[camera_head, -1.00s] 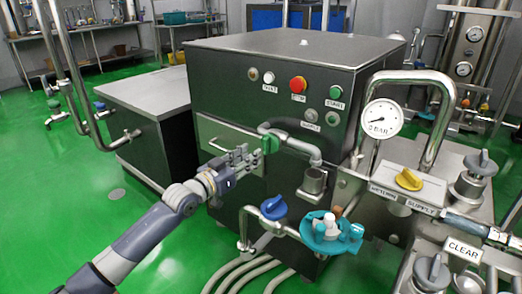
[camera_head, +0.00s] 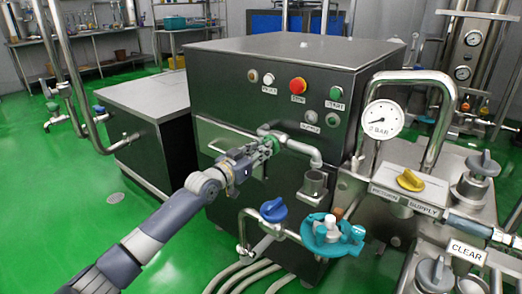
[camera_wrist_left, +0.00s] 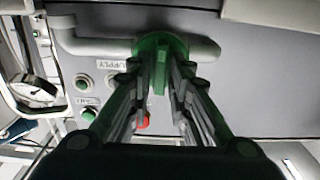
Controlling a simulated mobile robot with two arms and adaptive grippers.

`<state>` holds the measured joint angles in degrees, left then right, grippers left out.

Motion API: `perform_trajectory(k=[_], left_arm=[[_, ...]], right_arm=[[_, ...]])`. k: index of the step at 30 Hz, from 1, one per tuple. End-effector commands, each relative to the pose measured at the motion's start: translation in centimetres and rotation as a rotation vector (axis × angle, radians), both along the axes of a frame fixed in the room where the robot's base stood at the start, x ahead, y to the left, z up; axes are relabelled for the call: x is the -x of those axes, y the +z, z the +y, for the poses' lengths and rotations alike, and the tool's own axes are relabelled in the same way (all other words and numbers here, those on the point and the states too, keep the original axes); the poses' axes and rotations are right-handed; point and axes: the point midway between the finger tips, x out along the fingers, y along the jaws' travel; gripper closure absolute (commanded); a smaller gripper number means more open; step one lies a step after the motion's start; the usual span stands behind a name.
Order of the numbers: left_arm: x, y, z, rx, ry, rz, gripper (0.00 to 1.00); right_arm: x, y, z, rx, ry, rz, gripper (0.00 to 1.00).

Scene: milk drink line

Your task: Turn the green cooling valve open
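The green cooling valve (camera_head: 264,130) sits on a pipe at the front of the dark steel machine, partly hidden by my left gripper (camera_head: 268,145). In the left wrist view the valve (camera_wrist_left: 161,64) shows as a green round body with a narrow upright fin. The fingers of my left gripper (camera_wrist_left: 160,72) stand on either side of the fin, with a gap visible on both sides. The gripper is open around the handle; whether the tips touch the round body behind it I cannot tell. My right gripper is not in view.
A blue valve (camera_head: 273,209) and a teal valve body (camera_head: 332,236) sit on the lower pipe. A yellow knob (camera_head: 410,180) and a pressure gauge (camera_head: 382,119) are at the right. Red (camera_head: 298,84) and green (camera_head: 336,92) buttons are on the machine front above.

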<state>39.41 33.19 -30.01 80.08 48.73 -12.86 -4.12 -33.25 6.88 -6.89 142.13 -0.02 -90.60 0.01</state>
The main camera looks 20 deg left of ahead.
Motion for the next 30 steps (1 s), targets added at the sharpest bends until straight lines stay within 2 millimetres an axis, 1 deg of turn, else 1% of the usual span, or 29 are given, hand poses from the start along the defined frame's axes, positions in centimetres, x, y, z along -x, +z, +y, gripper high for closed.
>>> perform_trajectory(k=[11, 18, 19, 21, 30], left_arm=[[0.0, 0.0, 0.0, 0.009, 0.0, 0.003, 1.0], [0.0, 0.0, 0.1, 0.091, 0.001, 0.034, 1.0], [0.0, 0.1, 0.1, 0.107, 0.001, 0.039, 1.0], [0.0, 0.1, 0.1, 0.154, 0.001, 0.056, 1.0], [-0.1, 0.0, 0.2, 0.409, 0.001, 0.148, 1.0]], right_arm=[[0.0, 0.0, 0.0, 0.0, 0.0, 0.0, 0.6], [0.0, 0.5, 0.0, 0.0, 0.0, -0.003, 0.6], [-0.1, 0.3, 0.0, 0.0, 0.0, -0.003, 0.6], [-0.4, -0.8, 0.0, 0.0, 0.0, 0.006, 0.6], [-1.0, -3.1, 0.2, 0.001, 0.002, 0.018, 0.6]])
